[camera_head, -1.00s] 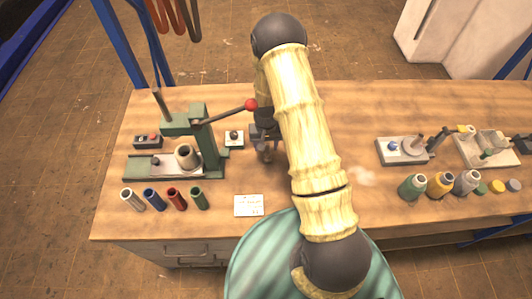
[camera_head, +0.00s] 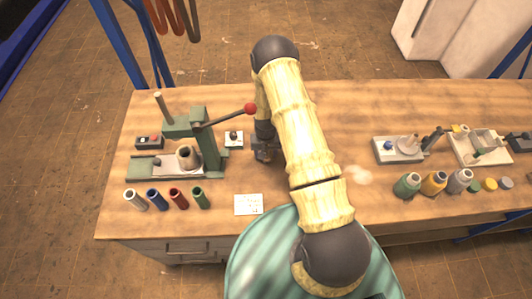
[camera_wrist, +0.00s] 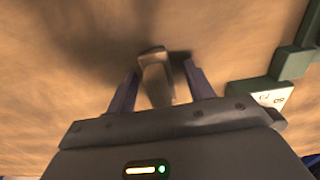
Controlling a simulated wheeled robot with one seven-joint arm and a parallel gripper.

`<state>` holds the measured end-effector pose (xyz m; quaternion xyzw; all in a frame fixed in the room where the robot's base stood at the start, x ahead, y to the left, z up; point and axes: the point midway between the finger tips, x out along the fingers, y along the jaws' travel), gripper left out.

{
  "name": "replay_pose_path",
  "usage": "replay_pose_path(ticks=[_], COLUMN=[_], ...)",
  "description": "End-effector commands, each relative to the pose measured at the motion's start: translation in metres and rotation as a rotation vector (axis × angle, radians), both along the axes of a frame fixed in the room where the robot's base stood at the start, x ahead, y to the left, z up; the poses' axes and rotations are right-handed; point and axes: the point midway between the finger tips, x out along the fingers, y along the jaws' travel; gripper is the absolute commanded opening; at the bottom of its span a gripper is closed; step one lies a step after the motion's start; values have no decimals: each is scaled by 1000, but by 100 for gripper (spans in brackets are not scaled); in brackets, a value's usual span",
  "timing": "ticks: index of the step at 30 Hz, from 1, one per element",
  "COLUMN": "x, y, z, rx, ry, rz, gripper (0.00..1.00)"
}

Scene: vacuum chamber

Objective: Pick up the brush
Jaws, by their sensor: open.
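A pale beige block-like object, which I take to be the brush (camera_wrist: 155,78), stands out from the tabletop in the wrist view. My gripper (camera_wrist: 160,70) is open, with one finger on each side of it. Gaps show between the object and both fingers. In the head view my gripper (camera_head: 265,150) is low over the table, right of the green press. The brush cannot be made out there; my arm and gripper cover that spot.
A green lever press (camera_head: 205,140) with a red-knobbed lever (camera_head: 250,109) stands close left of my gripper. A white card (camera_head: 248,204) is in front. Several bottles (camera_head: 407,185) and trays (camera_head: 398,150) stand to the right.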

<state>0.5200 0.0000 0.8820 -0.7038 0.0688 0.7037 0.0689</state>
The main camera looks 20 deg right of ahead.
Motion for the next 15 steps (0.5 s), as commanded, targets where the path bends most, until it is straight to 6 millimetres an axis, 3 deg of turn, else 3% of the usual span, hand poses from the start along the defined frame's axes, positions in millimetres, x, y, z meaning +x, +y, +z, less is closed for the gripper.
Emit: replay_pose_path(ticks=[7,14,15], x=[0,0,0], y=[0,0,0], z=[0,0,0], rx=[0,0,0], ry=[0,0,0], rz=[-2,-1,-1], gripper=[51,6,4])
